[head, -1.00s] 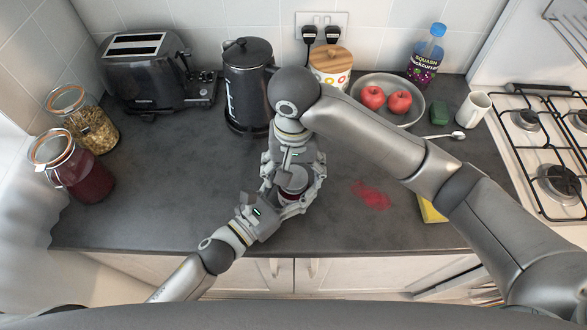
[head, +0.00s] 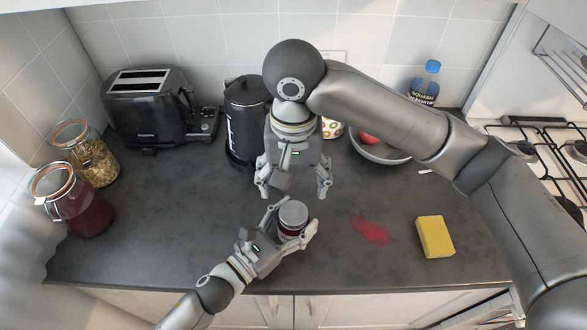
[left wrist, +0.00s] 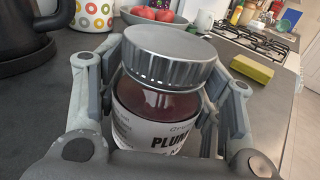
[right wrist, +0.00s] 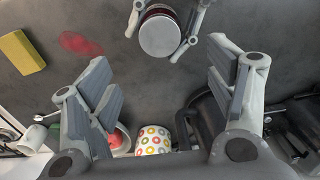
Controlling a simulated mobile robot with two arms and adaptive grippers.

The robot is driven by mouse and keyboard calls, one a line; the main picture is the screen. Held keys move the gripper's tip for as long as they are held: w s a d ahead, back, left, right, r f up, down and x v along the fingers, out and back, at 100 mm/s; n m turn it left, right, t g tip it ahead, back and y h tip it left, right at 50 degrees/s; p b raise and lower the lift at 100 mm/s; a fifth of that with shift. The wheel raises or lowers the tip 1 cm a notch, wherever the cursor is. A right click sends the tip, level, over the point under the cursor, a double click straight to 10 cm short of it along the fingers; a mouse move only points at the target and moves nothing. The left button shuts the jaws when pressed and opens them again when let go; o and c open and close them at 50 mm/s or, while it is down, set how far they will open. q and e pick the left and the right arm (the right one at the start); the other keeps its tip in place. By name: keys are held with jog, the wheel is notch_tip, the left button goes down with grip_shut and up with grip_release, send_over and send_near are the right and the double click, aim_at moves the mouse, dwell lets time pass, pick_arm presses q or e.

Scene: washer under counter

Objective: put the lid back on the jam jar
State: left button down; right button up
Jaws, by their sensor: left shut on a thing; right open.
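The jam jar (head: 291,230) stands upright near the counter's front, with dark red jam and a white label reading "PLUM" in the left wrist view (left wrist: 155,110). Its silver lid (left wrist: 170,52) sits on top of the jar; it also shows in the right wrist view (right wrist: 159,36). I cannot tell whether the lid is screwed tight. My left gripper (head: 289,222) is shut around the jar's body, below the lid. My right gripper (head: 295,190) is open and empty, above and behind the jar, clear of the lid.
A red smear (head: 371,229) and a yellow sponge (head: 435,237) lie right of the jar. The kettle (head: 247,120) and toaster (head: 148,105) stand behind. Two clip-top jars (head: 75,200) stand at the left. The counter left of the jar is clear.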

jog(key=shift+r, duration=1.15)
pick_arm(q)
jog(key=shift+c, duration=1.7)
grip_release()
jog(key=v, duration=1.2)
jog(key=shift+r, duration=0.1)
